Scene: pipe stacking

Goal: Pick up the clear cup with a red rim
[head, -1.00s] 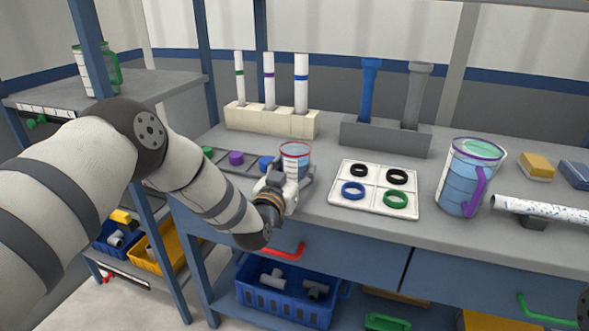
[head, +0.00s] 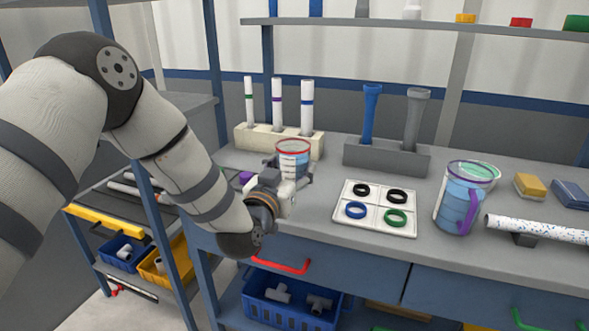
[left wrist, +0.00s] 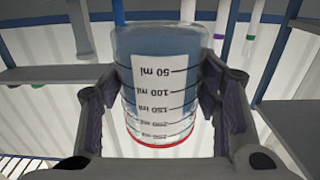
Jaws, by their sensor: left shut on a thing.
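The clear cup with a red rim (head: 293,160) shows blue-tinted contents and stands over the left part of the bench in the head view. My left gripper (head: 291,183) is shut on it from the front. In the left wrist view the cup (left wrist: 158,85) sits between both finger pads, with its printed scale upside down and the red rim at the bottom of the picture. The cup's lower part is hidden by the gripper in the head view. I cannot tell for sure whether its base is off the bench. My right gripper is not in view.
A white tray (head: 375,222) with several rings lies right of the cup. A purple-handled pitcher (head: 457,205) stands farther right, near a speckled pipe (head: 540,230). Behind the cup is a cream block (head: 255,136) with three tubes. A grey holder (head: 385,158) carries two pipes.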

